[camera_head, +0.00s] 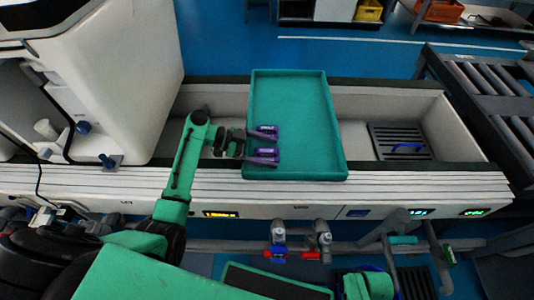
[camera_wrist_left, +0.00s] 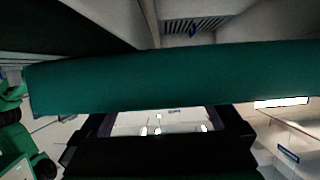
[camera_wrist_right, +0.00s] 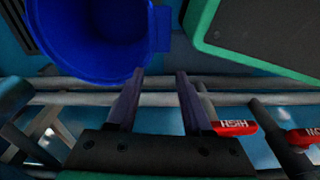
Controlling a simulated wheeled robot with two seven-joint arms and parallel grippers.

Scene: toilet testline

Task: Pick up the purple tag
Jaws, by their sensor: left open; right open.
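Two small purple tags with white lettering show in the head view, one farther (camera_head: 268,129) and one nearer (camera_head: 268,153). Both are at the left part of the teal tray (camera_head: 310,174). My left gripper (camera_head: 270,147) is open over the tray's left side, its two dark purplish fingers pointing right. One finger lies close by each tag; I cannot tell whether they touch. In the left wrist view a wide green band (camera_wrist_left: 170,80) hides the tags. My right gripper (camera_wrist_right: 158,75) is open and empty, low down in front of grey pipes.
The tray rests across the white conveyor trough. A white machine (camera_head: 110,80) stands to its left. A grey grate (camera_head: 400,140) with a blue handle lies to its right. A blue bin (camera_wrist_right: 95,40) and red tags (camera_wrist_right: 235,128) are near my right gripper. The tray's far part is empty.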

